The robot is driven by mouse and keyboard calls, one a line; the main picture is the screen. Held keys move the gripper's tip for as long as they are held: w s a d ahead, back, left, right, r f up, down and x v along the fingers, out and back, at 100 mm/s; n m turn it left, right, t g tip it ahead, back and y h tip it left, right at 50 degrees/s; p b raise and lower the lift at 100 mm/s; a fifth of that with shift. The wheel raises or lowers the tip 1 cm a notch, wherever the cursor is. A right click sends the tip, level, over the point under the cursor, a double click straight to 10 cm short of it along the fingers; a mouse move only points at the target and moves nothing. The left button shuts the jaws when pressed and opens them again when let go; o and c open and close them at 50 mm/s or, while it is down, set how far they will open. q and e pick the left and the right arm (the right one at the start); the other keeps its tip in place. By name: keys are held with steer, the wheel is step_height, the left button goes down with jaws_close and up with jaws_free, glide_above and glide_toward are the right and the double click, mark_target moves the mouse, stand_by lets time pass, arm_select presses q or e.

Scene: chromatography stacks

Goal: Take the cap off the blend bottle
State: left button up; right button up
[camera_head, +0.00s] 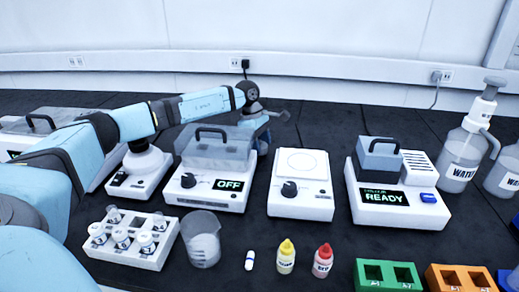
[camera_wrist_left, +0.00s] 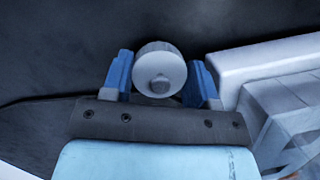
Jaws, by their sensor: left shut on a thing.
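My left gripper (camera_head: 264,130) reaches over to the back of the bench, behind the device marked OFF. In the left wrist view, its two blue fingers (camera_wrist_left: 161,82) stand on either side of a pale round ribbed cap (camera_wrist_left: 160,58) with a small grey knob in its middle. The gripper is shut on this cap. The body of the blend bottle under the cap is hidden in both views. I cannot tell whether the cap is still on it. My right gripper is in neither view.
The lidded device marked OFF (camera_head: 206,196) stands in front of the gripper, with a white hotplate-like unit (camera_head: 302,205) to its right. The READY device (camera_head: 398,219), a vial rack (camera_head: 150,262), a beaker (camera_head: 203,240) and dropper bottles stand nearby. Dark bench behind is clear.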

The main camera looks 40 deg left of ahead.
arm_select(q)
steer(key=shift+f, duration=0.45)
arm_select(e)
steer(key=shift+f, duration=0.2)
arm_select(q)
steer(key=shift+f, duration=0.15)
steer(key=o, duration=0.7)
steer(key=p+v, duration=0.1)
steer(key=v, duration=0.2)
steer(key=p+v, duration=0.2)
steer(key=v, duration=0.7)
steer(key=shift+p, duration=0.3)
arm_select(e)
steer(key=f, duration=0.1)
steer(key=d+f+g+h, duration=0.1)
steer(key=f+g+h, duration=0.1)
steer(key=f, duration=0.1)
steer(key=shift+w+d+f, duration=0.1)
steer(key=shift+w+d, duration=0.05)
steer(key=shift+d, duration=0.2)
arm_select(q)
steer(key=shift+r, duration=0.3)
